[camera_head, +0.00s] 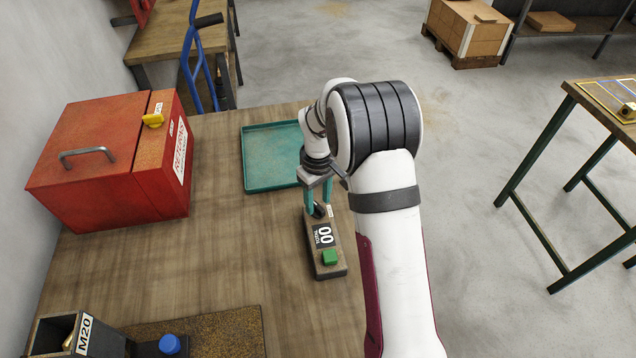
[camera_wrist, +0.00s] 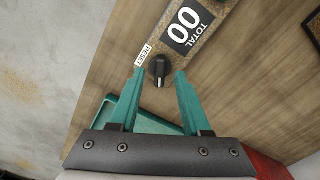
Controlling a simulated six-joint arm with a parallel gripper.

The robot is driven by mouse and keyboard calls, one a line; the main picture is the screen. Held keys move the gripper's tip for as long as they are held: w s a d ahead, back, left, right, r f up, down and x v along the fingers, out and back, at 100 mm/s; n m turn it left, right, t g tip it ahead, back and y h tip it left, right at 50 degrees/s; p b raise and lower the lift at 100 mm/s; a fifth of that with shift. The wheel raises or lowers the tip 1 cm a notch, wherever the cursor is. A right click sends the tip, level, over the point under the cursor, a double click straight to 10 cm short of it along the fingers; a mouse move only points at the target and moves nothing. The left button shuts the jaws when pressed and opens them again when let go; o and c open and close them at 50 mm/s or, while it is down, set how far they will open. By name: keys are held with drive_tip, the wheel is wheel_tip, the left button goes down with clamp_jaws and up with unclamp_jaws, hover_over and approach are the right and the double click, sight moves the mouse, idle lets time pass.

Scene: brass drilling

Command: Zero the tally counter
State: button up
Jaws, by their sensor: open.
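The tally counter (camera_head: 324,243) stands on the wooden bench, with a display that reads 00 under the word TOTAL and a green button (camera_head: 330,257) at its near end. In the wrist view the display (camera_wrist: 185,24) also reads 00. A black knob (camera_wrist: 158,68) sits beside a white RESET label (camera_wrist: 143,56) at the counter's far end. My gripper (camera_wrist: 158,74) is open, with one teal finger on each side of the knob. I cannot tell whether the fingers touch it. In the head view my gripper (camera_head: 318,203) is over the counter's far end, partly hidden by my arm.
A teal tray (camera_head: 252,184) lies behind the counter. A red box (camera_head: 90,150) with a handle and a yellow knob stands at the left. An M20 bin (camera_head: 82,336) and a blue knob (camera_head: 169,344) are at the near left. The bench left of the counter is clear.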

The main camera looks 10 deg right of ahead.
sight(318, 206)
wheel_tip(318, 206, up, 15)
drive_tip(key=shift+f, duration=0.1)
drive_tip(key=s+a+r+m+y, duration=0.1)
drive_tip(key=s+r+m, duration=0.15)
drive_tip(key=s, duration=0.55)
drive_tip(key=s+a+r+m, duration=0.1)
drive_tip(key=s+r+m, duration=0.15)
drive_tip(key=s, duration=0.65)
drive_tip(key=s+f+m, duration=0.2)
drive_tip(key=s+m, duration=0.1)
drive_tip(key=s, duration=0.4)
drive_tip(key=s+a+f+m, duration=0.1)
drive_tip(key=s+f+m, duration=0.1)
drive_tip(key=s, duration=0.5)
drive_tip(key=shift+s+a+f+m+y, duration=0.25)
drive_tip(key=shift+m+y, duration=0.15)
drive_tip(key=shift+m, duration=0.2)
drive_tip(key=shift+w, duration=0.1)
